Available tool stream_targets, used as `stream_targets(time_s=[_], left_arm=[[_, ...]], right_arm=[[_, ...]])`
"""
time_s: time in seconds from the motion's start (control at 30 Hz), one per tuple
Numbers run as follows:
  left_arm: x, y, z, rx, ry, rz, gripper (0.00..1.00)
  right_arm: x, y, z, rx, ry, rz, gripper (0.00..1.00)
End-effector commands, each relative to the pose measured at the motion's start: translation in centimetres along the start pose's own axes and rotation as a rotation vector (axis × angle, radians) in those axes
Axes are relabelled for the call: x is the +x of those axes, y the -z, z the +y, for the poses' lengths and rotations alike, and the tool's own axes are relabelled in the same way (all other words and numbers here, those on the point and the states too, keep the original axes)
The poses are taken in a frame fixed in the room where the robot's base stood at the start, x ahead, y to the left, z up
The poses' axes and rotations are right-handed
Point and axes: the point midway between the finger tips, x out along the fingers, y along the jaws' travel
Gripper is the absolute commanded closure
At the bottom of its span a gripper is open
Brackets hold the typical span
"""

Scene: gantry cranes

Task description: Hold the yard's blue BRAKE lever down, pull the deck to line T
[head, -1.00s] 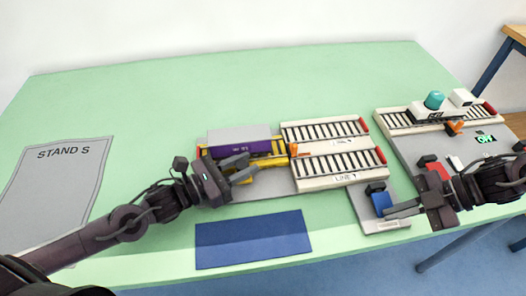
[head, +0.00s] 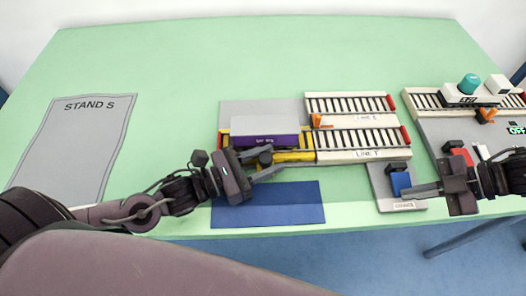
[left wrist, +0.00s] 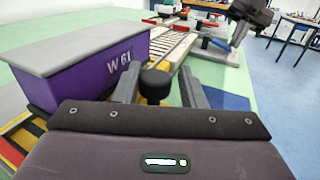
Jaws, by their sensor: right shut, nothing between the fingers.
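The yellow deck (head: 308,141) carries a purple wagon (head: 266,140) with a grey top, marked W 61 in the left wrist view (left wrist: 100,70). The deck's right end meets the left end of the track LINE T (head: 360,140) and looks lined up with it. My left gripper (head: 275,162) is at the deck's front side. In the left wrist view its fingers stand apart on either side of a black knob (left wrist: 156,82). My right gripper (head: 405,192) is shut and empty, its fingertips at the front of the blue BRAKE lever (head: 400,180); whether they press it is unclear.
The other track (head: 350,103) lies behind LINE T, with an orange piece (head: 318,121) near its left end. A teal-topped crane (head: 470,90) and a red lever (head: 461,155) are at right. A blue mat (head: 270,208) lies in front. STAND S (head: 75,140) is empty.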

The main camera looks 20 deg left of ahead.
Motion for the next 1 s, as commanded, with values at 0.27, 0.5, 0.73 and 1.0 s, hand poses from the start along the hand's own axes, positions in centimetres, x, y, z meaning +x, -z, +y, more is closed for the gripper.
stream_targets(time_s=[0.27,0.5,0.73,1.0], left_arm=[[-0.6,0.0,0.0,-0.001,0.001,0.001,0.64],[-3.6,0.2,-0.1,0.000,0.002,0.008,0.64],[-6.5,0.2,-0.1,-0.001,0.003,0.008,0.64],[-9.6,0.2,-0.2,-0.001,0.007,0.007,0.64]], right_arm=[[0.1,0.0,-0.1,0.002,0.002,0.000,1.00],[0.1,0.0,-0.1,0.002,0.002,0.000,1.00],[0.1,0.0,-0.1,0.002,0.002,0.000,1.00],[0.1,0.0,-0.1,0.002,0.002,0.000,1.00]])
